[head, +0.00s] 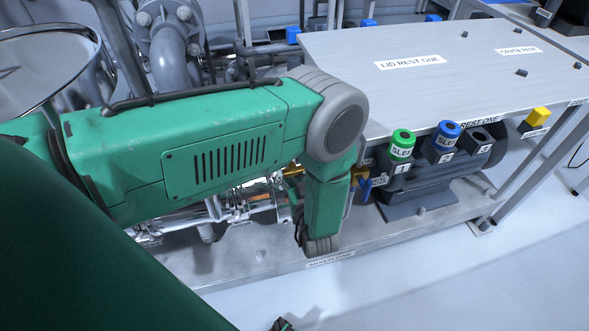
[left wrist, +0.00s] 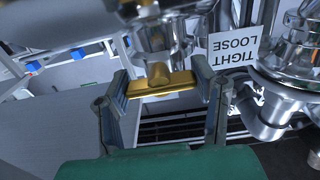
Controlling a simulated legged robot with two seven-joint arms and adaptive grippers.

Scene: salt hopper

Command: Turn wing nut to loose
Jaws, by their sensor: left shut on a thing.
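The brass wing nut (left wrist: 158,82) shows in the left wrist view, below a shiny metal fitting. My left gripper (left wrist: 163,86) has one finger at each end of the wing nut and is shut on it. A white label (left wrist: 234,50) with TIGHT and LOOSE, upside down in this view, is to the right of the nut. In the head view my green left arm reaches over the pipework and bends down, hiding the jaws and most of the fitting. My right gripper is not clearly seen.
In the head view a grey table (head: 440,75) marked LID REST ONE stands at the back right. Green (head: 402,143) and blue (head: 447,136) collars sit on holders at its front edge. A grey motor (head: 435,185) is below. A steel vessel (head: 50,65) is at left. The front floor is mostly clear.

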